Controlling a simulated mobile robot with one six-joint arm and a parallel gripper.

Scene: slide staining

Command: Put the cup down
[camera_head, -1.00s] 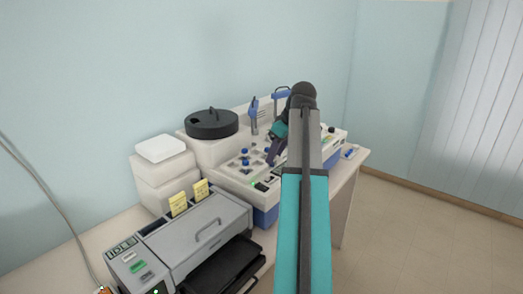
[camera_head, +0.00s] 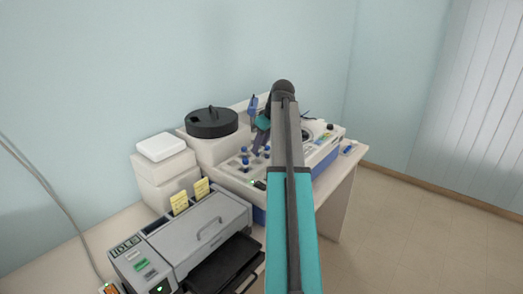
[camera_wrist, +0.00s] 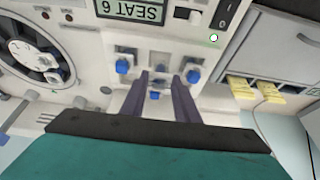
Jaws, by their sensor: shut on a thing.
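My gripper (camera_wrist: 160,79) shows in the wrist view with its two dark purple fingers pointing at the white machine. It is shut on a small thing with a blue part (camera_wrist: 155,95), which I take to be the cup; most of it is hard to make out. The fingers are between two blue-topped pieces, one on the left (camera_wrist: 123,66) and one on the right (camera_wrist: 193,74), on the machine's pale deck. In the head view my gripper (camera_head: 261,142) is over the machine's deck, partly hidden by my arm. I cannot tell whether the cup touches the deck.
The white and blue machine (camera_head: 325,154) stands on the desk, with a round black lid (camera_head: 212,123) at its left. White boxes (camera_head: 162,148) and a grey device (camera_head: 205,228) with yellow pieces stand nearer.

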